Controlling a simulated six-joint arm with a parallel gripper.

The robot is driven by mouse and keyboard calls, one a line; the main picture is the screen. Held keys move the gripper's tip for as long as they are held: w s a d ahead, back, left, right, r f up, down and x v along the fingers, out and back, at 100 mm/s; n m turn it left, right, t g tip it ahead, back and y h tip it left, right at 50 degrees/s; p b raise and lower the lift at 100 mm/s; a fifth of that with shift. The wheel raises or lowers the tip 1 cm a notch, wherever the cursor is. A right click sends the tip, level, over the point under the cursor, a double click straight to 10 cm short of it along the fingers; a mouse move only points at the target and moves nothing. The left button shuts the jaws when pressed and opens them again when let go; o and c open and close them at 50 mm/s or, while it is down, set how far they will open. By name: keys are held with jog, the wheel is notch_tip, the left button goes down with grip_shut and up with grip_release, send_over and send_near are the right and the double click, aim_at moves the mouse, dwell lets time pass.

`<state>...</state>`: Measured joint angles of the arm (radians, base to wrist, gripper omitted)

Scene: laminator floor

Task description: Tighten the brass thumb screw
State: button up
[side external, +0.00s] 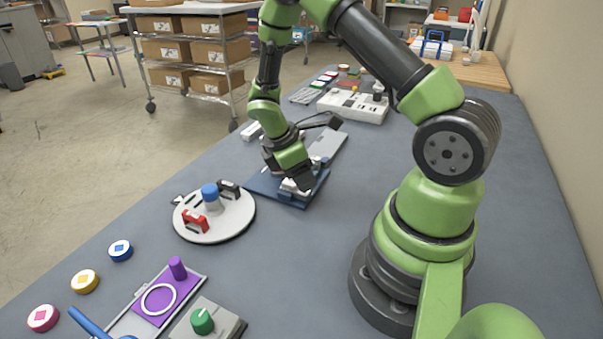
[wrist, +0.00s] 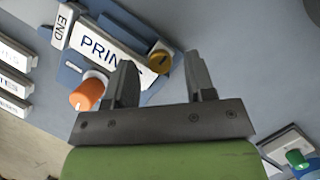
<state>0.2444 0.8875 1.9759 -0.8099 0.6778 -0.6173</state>
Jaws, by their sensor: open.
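The brass thumb screw (wrist: 159,60) shows in the wrist view as a small round brass head at the right end of a white block lettered "PRIN" (wrist: 104,47). The block sits on a blue base (wrist: 70,76), which also shows in the side view (side external: 262,190). My gripper (wrist: 163,70) is open and empty. Its fingers point toward the base, and the screw head appears between the fingertips, closer to the left one. I cannot tell whether either finger touches it. In the side view my gripper (side external: 304,184) hides the screw.
A white round plate (side external: 230,222) with clips and a blue knob lies nearby. A purple panel (side external: 170,290) and several coloured discs lie in front.

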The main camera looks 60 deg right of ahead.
jog(key=shift+f, duration=0.2)
jog(key=shift+c, duration=0.3)
grip_shut()
